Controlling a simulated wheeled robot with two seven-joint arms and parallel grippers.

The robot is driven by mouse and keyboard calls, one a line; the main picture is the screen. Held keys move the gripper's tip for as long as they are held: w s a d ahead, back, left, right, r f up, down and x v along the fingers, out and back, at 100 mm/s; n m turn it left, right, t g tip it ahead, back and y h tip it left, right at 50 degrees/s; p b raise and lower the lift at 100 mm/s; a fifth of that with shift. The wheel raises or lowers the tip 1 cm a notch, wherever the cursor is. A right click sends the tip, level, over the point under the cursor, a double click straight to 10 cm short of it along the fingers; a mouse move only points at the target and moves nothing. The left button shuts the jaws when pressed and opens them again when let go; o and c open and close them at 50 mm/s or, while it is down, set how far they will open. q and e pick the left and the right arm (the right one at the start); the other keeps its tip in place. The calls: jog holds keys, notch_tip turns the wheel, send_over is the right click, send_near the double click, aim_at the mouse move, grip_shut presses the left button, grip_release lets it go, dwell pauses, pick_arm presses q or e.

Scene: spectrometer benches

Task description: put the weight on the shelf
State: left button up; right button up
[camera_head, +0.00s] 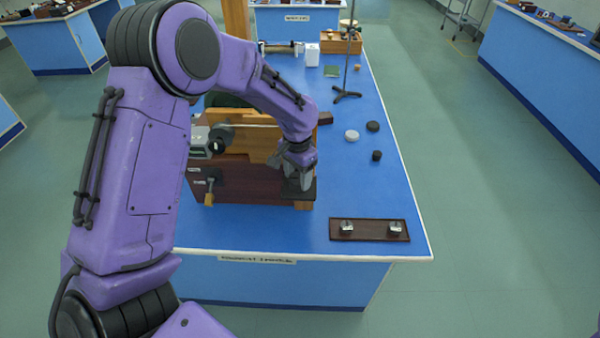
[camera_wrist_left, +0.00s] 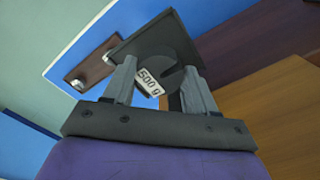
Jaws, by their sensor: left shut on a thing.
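My left gripper (camera_head: 298,181) is low at the right front end of the wooden apparatus (camera_head: 235,178). In the left wrist view its two grey fingers (camera_wrist_left: 165,90) are shut on a dark weight (camera_wrist_left: 177,78) with a pale "500 g" label. A dark square plate (camera_wrist_left: 155,38), which looks like the shelf, lies just beyond the weight; its edge also shows below the gripper in the head view (camera_head: 309,193). I cannot tell whether the weight touches the plate. The fingers hide most of the weight in the head view. My right gripper is out of view.
A dark red board (camera_head: 369,230) with two metal pieces lies at the front right of the blue bench (camera_head: 340,190). A white disc (camera_head: 352,135), dark discs (camera_head: 373,126) and a stand (camera_head: 347,94) are behind it. Clear bench lies right of the apparatus.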

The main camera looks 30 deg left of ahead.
aim_at(298, 178)
pick_arm(q)
jog(key=shift+w, duration=0.25)
jog(key=shift+s+d, duration=0.1)
jog(key=shift+s, duration=0.1)
jog(key=o, duration=1)
jog(key=shift+f, duration=0.15)
jog(key=o, duration=0.5)
jog(key=shift+c, duration=0.2)
notch_tip(298, 178, up, 12)
jog(key=b, duration=0.2)
jog(key=shift+r, duration=0.2)
